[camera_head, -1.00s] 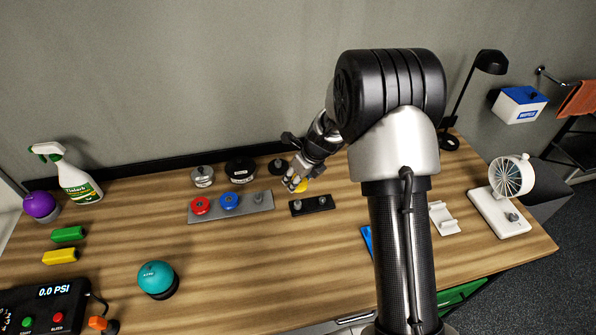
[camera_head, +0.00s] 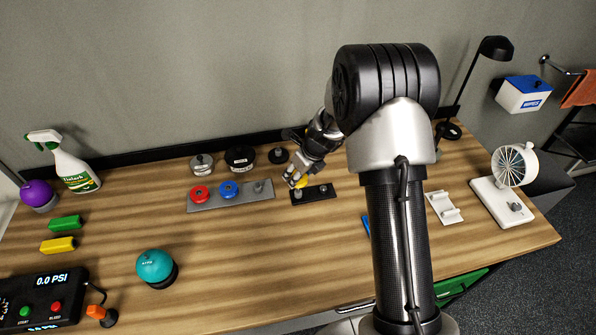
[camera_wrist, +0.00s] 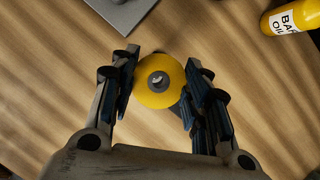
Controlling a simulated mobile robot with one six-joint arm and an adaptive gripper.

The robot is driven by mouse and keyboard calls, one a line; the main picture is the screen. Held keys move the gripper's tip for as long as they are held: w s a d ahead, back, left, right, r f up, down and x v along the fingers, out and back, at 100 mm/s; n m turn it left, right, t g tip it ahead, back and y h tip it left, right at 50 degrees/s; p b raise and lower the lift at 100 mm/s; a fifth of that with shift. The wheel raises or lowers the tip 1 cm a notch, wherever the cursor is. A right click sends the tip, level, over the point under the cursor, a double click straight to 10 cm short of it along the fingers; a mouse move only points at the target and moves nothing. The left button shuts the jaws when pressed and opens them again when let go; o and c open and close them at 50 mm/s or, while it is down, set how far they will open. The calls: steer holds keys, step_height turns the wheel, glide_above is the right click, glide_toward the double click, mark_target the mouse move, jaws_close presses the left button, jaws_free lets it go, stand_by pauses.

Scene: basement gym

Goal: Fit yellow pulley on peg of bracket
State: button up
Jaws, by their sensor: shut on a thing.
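The yellow pulley (camera_wrist: 160,81) is held between the two fingers of my gripper (camera_wrist: 161,88), with its round face and centre hole toward the wrist camera. A grey spot shows in the hole; I cannot tell whether it is a peg. In the head view my gripper (camera_head: 297,183) and the yellow pulley (camera_head: 301,182) are over the left part of a black plate (camera_head: 318,193) with pegs. I cannot tell whether the pulley touches a peg. A grey plate (camera_head: 210,206) to the left carries a red pulley (camera_head: 200,193), a blue pulley (camera_head: 228,189) and a bare peg (camera_head: 258,186).
Weights (camera_head: 240,158) stand behind the grey plate. A yellow bottle (camera_wrist: 287,18) lies top right in the wrist view. A white bracket-like piece (camera_head: 444,207) and a small fan (camera_head: 508,185) are at the right.

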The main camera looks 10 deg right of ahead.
mark_target(298, 185)
steer(key=shift+f+b, duration=0.65)
steer(key=shift+f, duration=0.6)
steer(key=shift+p, duration=0.7)
stand_by(0.7)
steer(key=shift+f+b, duration=1)
steer(key=shift+f, duration=0.5)
steer(key=o, duration=1.1)
steer(key=v, duration=1.2)
steer(key=shift+s, duration=0.1)
